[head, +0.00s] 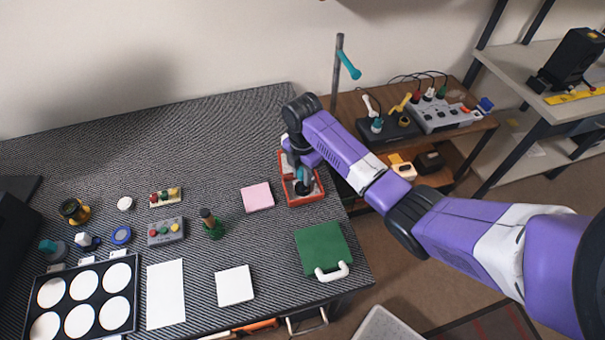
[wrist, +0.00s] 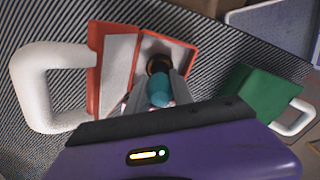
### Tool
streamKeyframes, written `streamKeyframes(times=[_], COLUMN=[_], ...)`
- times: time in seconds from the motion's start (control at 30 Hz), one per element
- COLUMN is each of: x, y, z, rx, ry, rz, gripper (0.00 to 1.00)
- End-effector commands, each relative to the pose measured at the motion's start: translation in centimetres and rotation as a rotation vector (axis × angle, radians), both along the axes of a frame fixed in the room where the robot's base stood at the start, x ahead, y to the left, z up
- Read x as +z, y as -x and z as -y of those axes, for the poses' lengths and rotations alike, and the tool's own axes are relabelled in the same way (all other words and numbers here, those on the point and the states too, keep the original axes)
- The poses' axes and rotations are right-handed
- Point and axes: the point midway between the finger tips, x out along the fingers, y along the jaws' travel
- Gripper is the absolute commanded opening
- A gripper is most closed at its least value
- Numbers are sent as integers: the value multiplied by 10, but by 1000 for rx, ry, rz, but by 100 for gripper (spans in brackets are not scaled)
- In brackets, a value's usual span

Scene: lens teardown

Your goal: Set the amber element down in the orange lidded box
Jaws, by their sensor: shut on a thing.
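The orange lidded box (head: 307,202) stands near the right end of the mat, with its lid open. In the wrist view, its open compartment (wrist: 185,50) is pale inside with an orange rim. The lid (wrist: 116,65) lies to the left, with a big white handle (wrist: 30,88). My gripper (wrist: 160,98) is shut on a teal knob. A dark, amber-tinted round part, apparently the amber element (wrist: 159,64), shows just beyond the knob, over or inside the compartment. I cannot tell whether it touches the floor of the box. In the head view my gripper (head: 301,181) partly hides it.
A green box (head: 323,249) with a white handle stands in front of the orange one. A pink pad (head: 257,197) lies to the left. The mat behind is clear.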

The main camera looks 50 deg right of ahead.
Motion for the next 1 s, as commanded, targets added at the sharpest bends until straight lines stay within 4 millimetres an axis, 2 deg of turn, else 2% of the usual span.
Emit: streamKeyframes(times=[0.43,1.0], x=[-1,31], y=[1,0], z=[0,0], rx=[-1,0], ry=[0,0], rz=[-3,-1], gripper=[0,0])
